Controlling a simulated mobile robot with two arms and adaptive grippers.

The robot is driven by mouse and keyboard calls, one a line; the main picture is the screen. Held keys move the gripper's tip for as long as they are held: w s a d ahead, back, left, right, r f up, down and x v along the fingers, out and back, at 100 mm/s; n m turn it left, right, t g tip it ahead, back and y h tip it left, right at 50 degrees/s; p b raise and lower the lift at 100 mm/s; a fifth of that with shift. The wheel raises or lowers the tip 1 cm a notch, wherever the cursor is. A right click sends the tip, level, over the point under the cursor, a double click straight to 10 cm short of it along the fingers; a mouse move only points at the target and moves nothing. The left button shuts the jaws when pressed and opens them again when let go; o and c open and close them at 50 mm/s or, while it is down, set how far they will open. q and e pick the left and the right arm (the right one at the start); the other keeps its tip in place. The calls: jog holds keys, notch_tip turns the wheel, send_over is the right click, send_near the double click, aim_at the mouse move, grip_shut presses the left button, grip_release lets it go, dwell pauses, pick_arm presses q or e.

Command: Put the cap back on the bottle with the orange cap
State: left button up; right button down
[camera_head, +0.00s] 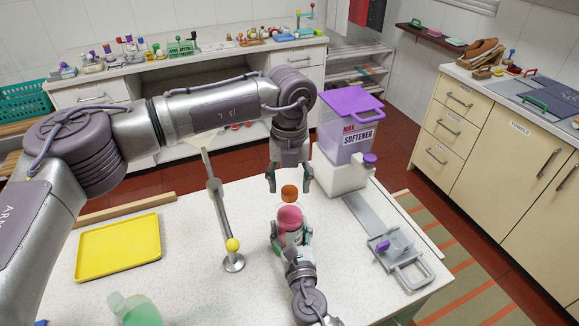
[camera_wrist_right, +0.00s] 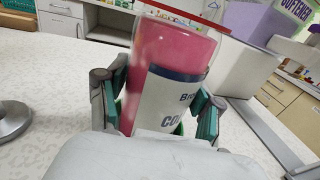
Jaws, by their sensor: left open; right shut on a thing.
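The bottle (camera_head: 290,218) is clear with pink contents and a pale label. It stands at the counter's middle, and my right gripper (camera_head: 291,240) is shut around it. The orange cap (camera_head: 289,192) shows just above the bottle in the head view. My left gripper (camera_head: 289,184) is open above, its fingers on either side of the cap. I cannot tell whether the cap touches the bottle.
A purple-lidded softener container (camera_head: 346,130) stands close behind on the right. A metal post with a yellow ball (camera_head: 232,245) stands left of the bottle. A yellow tray (camera_head: 118,248) lies left, a green bottle (camera_head: 138,310) in front, a metal fixture (camera_head: 402,265) right.

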pick_arm(q)
jog(key=shift+f, duration=1)
grip_shut()
jog(key=m, duration=0.4)
jog(key=shift+m, duration=0.4)
jog(key=m, duration=0.8)
jog(key=shift+m, duration=0.3)
jog(key=m, duration=0.4)
jog(key=shift+o, duration=0.2)
grip_release()
